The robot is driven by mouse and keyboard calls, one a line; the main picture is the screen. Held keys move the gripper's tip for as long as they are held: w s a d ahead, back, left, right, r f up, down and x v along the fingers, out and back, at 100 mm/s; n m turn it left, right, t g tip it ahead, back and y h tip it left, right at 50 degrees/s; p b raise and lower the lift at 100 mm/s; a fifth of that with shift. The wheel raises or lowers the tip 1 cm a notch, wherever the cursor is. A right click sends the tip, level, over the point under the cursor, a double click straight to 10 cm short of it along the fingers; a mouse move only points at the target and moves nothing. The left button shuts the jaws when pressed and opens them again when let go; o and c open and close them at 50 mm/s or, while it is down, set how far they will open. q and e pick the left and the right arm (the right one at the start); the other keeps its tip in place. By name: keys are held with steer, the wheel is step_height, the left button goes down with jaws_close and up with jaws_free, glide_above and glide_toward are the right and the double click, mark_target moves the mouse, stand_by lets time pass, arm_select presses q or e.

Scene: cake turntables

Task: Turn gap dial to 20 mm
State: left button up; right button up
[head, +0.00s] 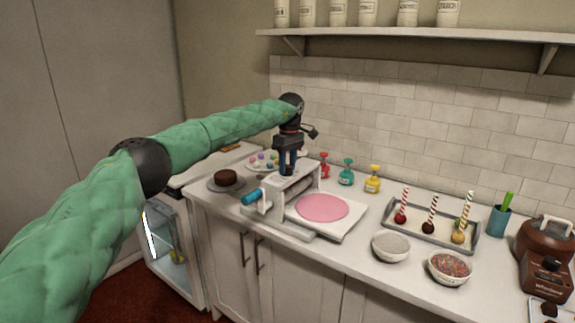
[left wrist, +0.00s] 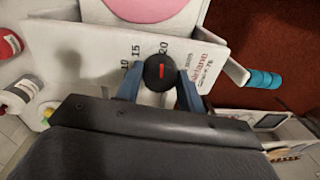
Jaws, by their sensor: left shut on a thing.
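The gap dial (left wrist: 154,74) is a black round knob with a red mark, on the white face of the roller machine (head: 289,184). In the left wrist view the figures 10, 15 and 20 curve around it. The red mark points roughly at the 20. My left gripper (head: 288,173) reaches down from above to the machine's top. Its blue fingers (left wrist: 158,92) sit on either side of the dial, shut on it. The dial is hidden behind the fingers in the head view. My right gripper is in neither view.
A blue crank handle (head: 252,196) sticks out at the machine's left, and a pink disc (head: 322,207) lies on its bed. A dark cake (head: 227,178) stands to the left. Bottles, bowls (head: 391,248) and a tray of cake pops (head: 432,233) stand to the right.

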mark_target(288, 166)
arm_select(q)
steer(key=shift+m, duration=0.6)
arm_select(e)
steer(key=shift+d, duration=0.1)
arm_select(q)
steer(key=shift+r, duration=0.1)
steer(key=o, duration=1)
steer(key=shift+c, duration=0.2)
steer(key=r, duration=0.2)
steer(key=r+b, duration=0.1)
steer(key=r, duration=0.4)
steer(key=shift+w+d+b, duration=0.2)
steer(key=shift+w+b, duration=0.05)
steer(key=shift+b, duration=0.1)
steer(key=shift+r, duration=0.25)
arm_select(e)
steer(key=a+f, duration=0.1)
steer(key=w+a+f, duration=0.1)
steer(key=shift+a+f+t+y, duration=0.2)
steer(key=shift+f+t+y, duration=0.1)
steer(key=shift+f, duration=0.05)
